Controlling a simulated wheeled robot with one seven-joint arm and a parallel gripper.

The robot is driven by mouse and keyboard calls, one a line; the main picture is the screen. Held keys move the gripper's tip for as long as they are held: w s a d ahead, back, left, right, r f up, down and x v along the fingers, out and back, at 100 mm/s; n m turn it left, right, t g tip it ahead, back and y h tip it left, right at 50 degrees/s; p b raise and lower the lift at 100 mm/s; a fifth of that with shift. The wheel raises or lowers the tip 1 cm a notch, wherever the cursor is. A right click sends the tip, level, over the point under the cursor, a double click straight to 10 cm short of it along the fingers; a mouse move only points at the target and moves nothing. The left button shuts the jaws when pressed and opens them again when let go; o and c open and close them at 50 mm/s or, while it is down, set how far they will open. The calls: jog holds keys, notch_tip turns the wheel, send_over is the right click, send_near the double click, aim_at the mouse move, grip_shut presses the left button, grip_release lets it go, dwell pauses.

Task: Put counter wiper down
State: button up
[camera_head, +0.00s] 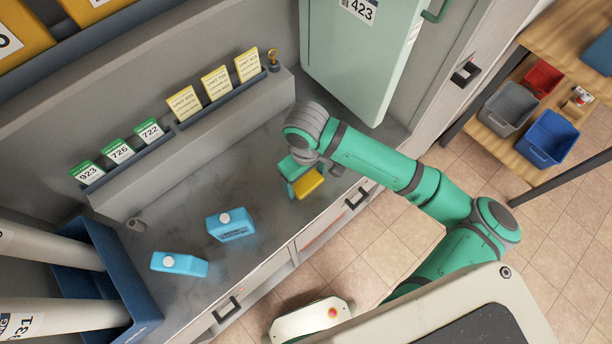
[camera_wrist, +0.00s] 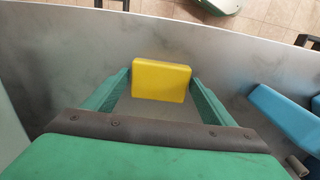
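The counter wiper, a yellow block (camera_head: 309,183), is at the front edge of the grey counter (camera_head: 260,190). In the wrist view the yellow block (camera_wrist: 162,80) fills the space between the two green fingers of my gripper (camera_wrist: 162,88). The fingers meet its two short sides with no clear gap. In the head view my gripper (camera_head: 300,182) is low over the counter, partly covering the wiper. I cannot tell whether the wiper's underside touches the counter.
A ledge with cards (camera_head: 185,103) runs behind. A pale green door (camera_head: 360,50) stands near the arm. The counter between the bottles and wiper is clear.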

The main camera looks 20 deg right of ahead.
aim_at(306, 181)
jog(key=shift+o, duration=0.5)
notch_tip(306, 181, up, 12)
jog(key=shift+r, duration=0.15)
dwell(0.7)
